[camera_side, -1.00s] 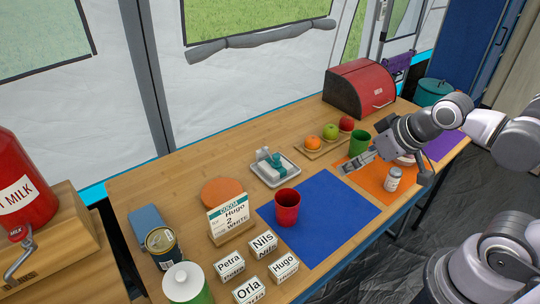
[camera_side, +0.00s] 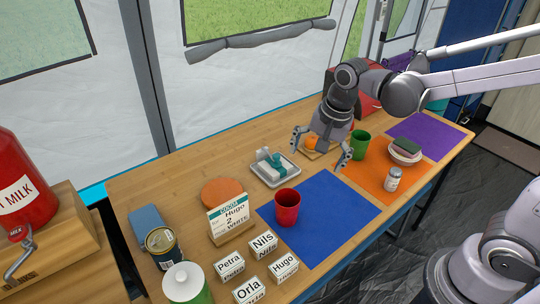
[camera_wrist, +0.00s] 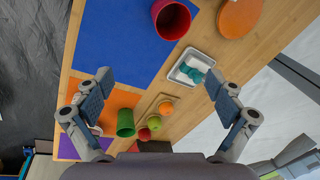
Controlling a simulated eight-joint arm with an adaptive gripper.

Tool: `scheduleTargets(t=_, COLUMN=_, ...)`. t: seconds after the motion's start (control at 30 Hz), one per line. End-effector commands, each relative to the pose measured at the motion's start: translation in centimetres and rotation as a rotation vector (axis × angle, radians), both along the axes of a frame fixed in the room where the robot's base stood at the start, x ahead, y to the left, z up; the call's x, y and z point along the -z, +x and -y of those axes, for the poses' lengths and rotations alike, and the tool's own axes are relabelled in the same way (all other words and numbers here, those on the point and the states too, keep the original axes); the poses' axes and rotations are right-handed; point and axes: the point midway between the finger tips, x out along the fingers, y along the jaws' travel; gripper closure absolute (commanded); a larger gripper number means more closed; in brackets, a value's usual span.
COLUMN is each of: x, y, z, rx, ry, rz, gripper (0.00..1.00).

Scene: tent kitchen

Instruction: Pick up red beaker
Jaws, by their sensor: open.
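The red beaker (camera_side: 287,208) stands upright on the left part of the blue mat (camera_side: 330,228). In the wrist view the red beaker (camera_wrist: 172,19) shows at the top, right of centre, with its open mouth visible. My gripper (camera_side: 321,154) is open and empty above the table, to the right of and behind the beaker, apart from it. In the wrist view my gripper (camera_wrist: 158,82) has its two fingers spread wide, with the beaker beyond the fingertips.
A white tray (camera_side: 266,180) with small items lies behind the beaker. A green beaker (camera_side: 359,145), a jar (camera_side: 393,180) and a bowl (camera_side: 405,158) stand right. A card stand (camera_side: 231,232) and name blocks (camera_side: 263,244) stand left and in front. The blue mat's right part is clear.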

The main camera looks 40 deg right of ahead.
Motion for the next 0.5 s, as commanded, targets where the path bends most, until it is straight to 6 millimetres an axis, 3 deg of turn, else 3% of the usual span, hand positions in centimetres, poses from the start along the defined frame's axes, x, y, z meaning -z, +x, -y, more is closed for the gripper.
scheduleTargets(t=0.23, x=3.8, y=3.1, z=-2.1, rx=0.369, ry=0.047, rz=-0.144, gripper=0.06)
scheduleTargets(t=0.5, x=6.5, y=4.3, z=-3.2, rx=0.6, ry=0.047, rz=-0.222, gripper=0.06)
